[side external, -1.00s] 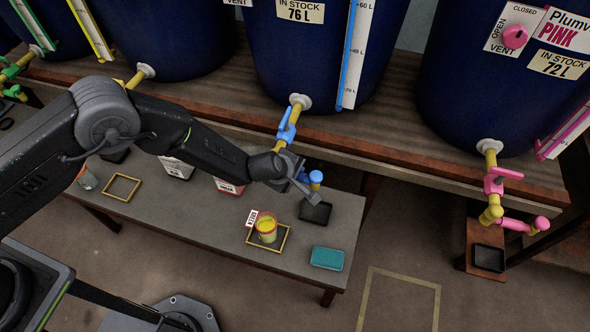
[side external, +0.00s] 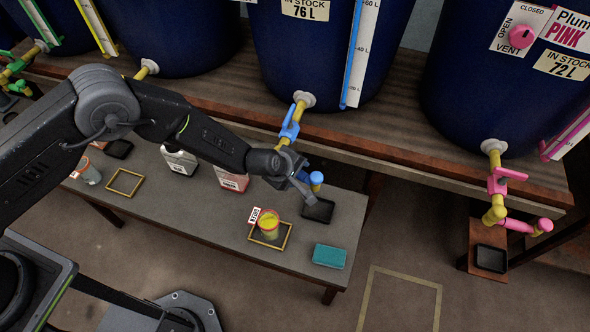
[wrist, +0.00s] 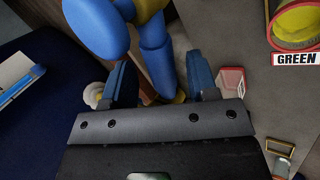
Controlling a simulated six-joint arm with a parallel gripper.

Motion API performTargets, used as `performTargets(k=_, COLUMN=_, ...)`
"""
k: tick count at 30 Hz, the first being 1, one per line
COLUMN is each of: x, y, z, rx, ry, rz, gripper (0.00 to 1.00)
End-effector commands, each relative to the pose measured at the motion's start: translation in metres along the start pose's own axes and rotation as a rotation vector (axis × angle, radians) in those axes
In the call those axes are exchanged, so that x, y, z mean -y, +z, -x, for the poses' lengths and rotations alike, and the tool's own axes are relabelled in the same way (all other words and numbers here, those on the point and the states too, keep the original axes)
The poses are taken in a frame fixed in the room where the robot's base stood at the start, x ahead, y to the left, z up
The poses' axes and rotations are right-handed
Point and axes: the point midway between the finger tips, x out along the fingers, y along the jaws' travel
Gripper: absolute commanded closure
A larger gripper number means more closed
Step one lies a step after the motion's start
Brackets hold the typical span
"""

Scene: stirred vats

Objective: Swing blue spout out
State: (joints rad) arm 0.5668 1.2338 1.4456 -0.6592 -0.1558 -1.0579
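The blue spout (wrist: 155,55) shows in the wrist view as a blue bar with a round knob (wrist: 95,28) at its end. In the side view its blue knob (side external: 316,178) shows just right of my gripper (side external: 303,186), which hides much of the spout. In the wrist view my gripper's fingers (wrist: 162,80) are apart, one on each side of the blue bar. A small gap shows at the right finger; contact at the left finger cannot be told. The blue tap handle (side external: 290,122) sits above, on the blue-gauge vat (side external: 300,65).
Below stands a bench (side external: 200,215) with a yellow-filled cup (side external: 269,226) in a frame, a black tray (side external: 318,210) and a teal sponge (side external: 329,256). The pink spout (side external: 520,225) is at right. Open floor lies in front of the bench.

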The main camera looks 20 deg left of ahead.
Motion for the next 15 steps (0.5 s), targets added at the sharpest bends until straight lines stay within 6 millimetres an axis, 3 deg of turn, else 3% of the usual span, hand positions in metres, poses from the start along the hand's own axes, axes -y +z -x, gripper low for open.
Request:
performTargets(k=8, x=0.001, y=0.000, z=0.002, rx=0.000, ry=-0.003, rz=0.001, gripper=0.46)
performTargets(k=15, x=0.000, y=0.000, z=0.032, rx=0.001, ry=-0.001, rz=0.000, gripper=0.46)
